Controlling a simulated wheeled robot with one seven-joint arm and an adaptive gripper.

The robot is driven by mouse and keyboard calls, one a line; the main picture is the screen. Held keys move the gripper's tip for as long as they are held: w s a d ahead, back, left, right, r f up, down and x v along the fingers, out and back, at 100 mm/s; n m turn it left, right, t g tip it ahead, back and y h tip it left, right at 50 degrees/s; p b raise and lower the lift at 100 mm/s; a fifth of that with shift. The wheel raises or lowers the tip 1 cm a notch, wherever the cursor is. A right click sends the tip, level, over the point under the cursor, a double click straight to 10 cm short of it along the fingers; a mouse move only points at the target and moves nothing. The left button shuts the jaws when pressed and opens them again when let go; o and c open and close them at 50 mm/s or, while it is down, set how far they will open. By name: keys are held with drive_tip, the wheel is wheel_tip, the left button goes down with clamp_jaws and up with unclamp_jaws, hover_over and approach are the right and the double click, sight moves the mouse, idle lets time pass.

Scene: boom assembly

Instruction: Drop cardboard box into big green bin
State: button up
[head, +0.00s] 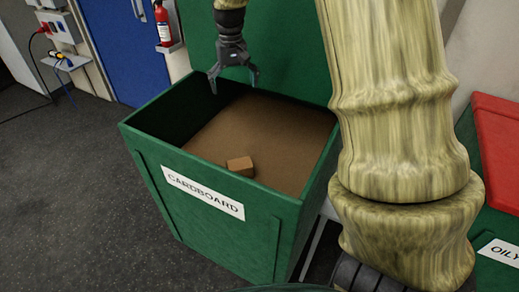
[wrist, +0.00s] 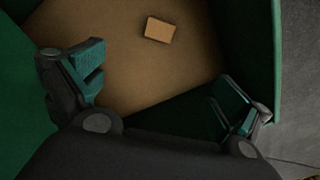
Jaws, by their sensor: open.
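A small brown cardboard box (head: 240,166) lies inside the big green bin (head: 200,176), on the brown surface within it. The bin carries a "CARDBOARD" label and its green lid stands raised behind. My gripper (head: 233,82) is open and empty above the back part of the bin, apart from the box. In the wrist view, the cardboard box (wrist: 160,30) lies beyond the spread fingers of my gripper (wrist: 160,92), with brown bin floor around it.
A second green bin with a red lid (head: 498,140) and an "OILY" label stands at the right. A fire extinguisher (head: 163,24) hangs by a blue door (head: 125,45) at the back. Dark floor (head: 70,190) at the left is clear. My arm covers part of the right side.

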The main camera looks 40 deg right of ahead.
drive_tip(key=shift+r, duration=1.95)
